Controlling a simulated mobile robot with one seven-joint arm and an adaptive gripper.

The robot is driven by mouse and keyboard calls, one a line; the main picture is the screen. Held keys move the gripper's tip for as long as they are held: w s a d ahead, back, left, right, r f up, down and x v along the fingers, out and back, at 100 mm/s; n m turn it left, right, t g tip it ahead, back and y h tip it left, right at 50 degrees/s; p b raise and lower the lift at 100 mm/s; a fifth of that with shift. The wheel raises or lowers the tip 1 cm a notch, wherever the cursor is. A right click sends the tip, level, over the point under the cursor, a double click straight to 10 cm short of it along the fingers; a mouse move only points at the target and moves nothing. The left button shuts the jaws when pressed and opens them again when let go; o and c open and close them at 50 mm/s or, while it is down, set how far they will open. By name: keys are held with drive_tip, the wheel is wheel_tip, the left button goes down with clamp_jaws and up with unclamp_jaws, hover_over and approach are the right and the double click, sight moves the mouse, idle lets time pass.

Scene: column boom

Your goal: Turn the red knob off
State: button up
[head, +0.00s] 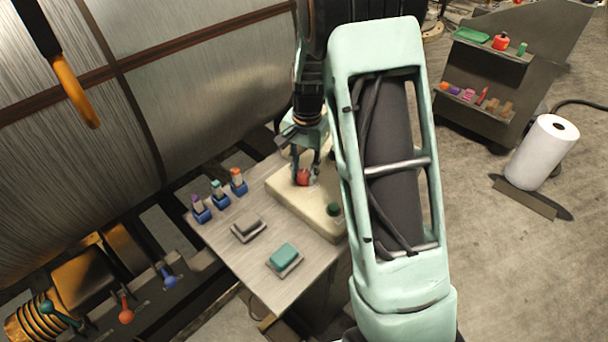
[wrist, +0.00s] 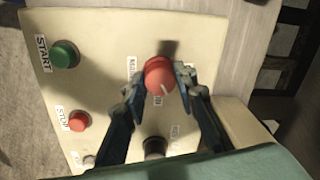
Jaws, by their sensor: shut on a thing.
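The red knob (wrist: 160,76) sits on a cream control panel (wrist: 100,25) in the wrist view, with a pale pointer line on its face. My gripper (wrist: 160,80) has a fingertip on either side of the knob and is shut on it. In the head view, my gripper (head: 304,172) reaches down to the red knob (head: 303,178) on the cream panel (head: 283,195). The labels beside the knob are partly covered by my fingers and too small to read in full.
The panel also carries a green START button (wrist: 65,54), a red STOP button (wrist: 78,121) and a dark knob (wrist: 155,147) close to my fingers. The grey table (head: 285,292) holds a teal block (head: 284,254), a grey block (head: 247,226) and small blue-based items (head: 220,200). A large metal drum (head: 200,80) stands behind.

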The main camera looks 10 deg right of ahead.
sight(305, 172)
drive_tip(key=n+b, duration=0.2)
drive_tip(key=n, duration=0.4)
drive_tip(key=shift+n, duration=0.3)
drive_tip(key=n, duration=0.5)
drive_tip(key=shift+w, duration=0.1)
drive_tip(key=shift+n, duration=0.3)
drive_tip(key=o, duration=1.2)
drive_tip(key=shift+c, duration=0.2)
wheel_tip(305, 172, up, 12)
drive_tip(key=shift+d, duration=0.2)
